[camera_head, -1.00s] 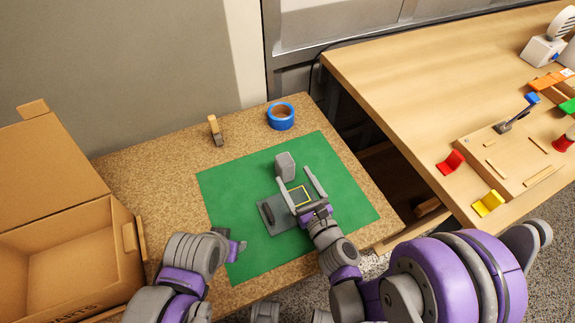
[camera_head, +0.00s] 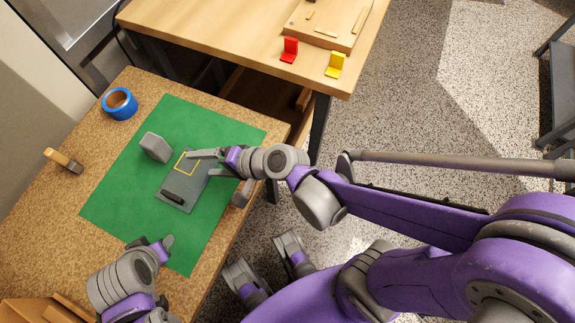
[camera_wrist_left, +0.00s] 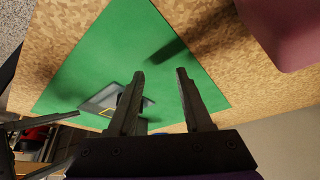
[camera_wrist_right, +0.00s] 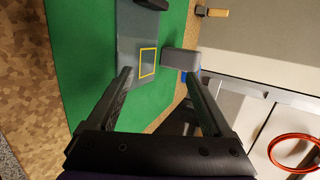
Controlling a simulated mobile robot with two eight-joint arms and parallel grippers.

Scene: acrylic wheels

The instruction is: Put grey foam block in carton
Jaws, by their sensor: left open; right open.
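The grey foam block (camera_head: 156,147) stands on the green mat (camera_head: 118,190), close to a flat grey plate (camera_head: 177,195) with a yellow outlined square. My right gripper (camera_head: 203,160) is open and empty, over the plate's yellow-square end. My left gripper (camera_head: 158,246) is open and empty over the mat's near edge; its parted fingers show in the left wrist view (camera_wrist_left: 160,75). The carton (camera_head: 32,312) shows only partly at the bottom left.
A blue tape roll (camera_head: 119,104) and a wooden-handled tool (camera_head: 63,160) lie on the speckled table beyond the mat. A wooden bench (camera_head: 220,30) with a red holder (camera_head: 290,50) and a yellow holder (camera_head: 335,65) stands at the back. Floor is open at right.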

